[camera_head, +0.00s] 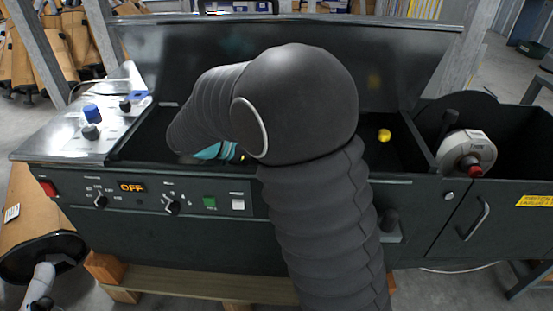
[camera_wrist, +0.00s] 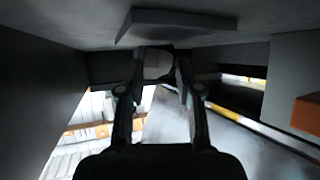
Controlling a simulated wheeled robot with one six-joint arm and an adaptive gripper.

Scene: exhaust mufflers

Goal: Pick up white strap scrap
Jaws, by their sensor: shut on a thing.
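In the wrist view my gripper (camera_wrist: 160,72) has its two fingers closed in on a small pale piece, which looks like the white strap scrap (camera_wrist: 157,62). The piece sits between the fingertips, just under a grey block-like part overhead. Its full shape is hard to make out in the dim, blurred picture. In the head view my dark sleeved arm reaches over the front of the dark machine (camera_head: 230,255) into its trough. The arm hides my fingers and the scrap there; a bit of teal (camera_head: 208,152) shows beside it.
A yellow ball-like thing (camera_head: 384,135) lies in the trough, right of my arm. A white reel (camera_head: 467,154) stands in the right bay. A panel with a blue knob (camera_head: 92,112) is at the left. In the wrist view, dark walls and an orange part (camera_wrist: 306,115) are close.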

